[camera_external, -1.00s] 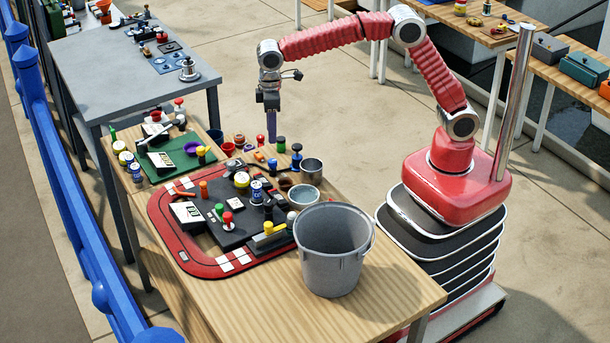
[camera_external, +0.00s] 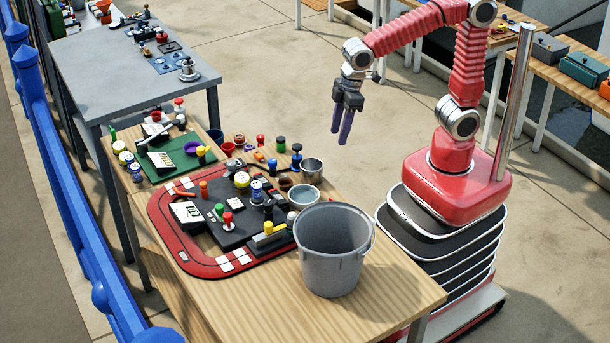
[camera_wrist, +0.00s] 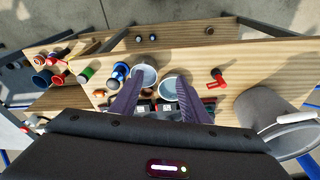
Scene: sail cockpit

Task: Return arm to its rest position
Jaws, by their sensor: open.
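My red arm is raised and bent. My gripper (camera_external: 343,138) hangs in the air beyond the far right edge of the wooden table (camera_external: 385,300), pointing down. Its two purple fingers are apart with nothing between them. In the wrist view, the fingers of my gripper (camera_wrist: 153,92) are spread, with the table top and its items below and beyond them. My gripper touches nothing.
A grey bucket (camera_external: 333,255) stands at the table's near right, with metal cups (camera_external: 312,170) behind it. A red-rimmed black board (camera_external: 225,262) and a green mat (camera_external: 180,160) hold several small items. A blue railing (camera_external: 60,190) runs along the left. The floor beyond the table is clear.

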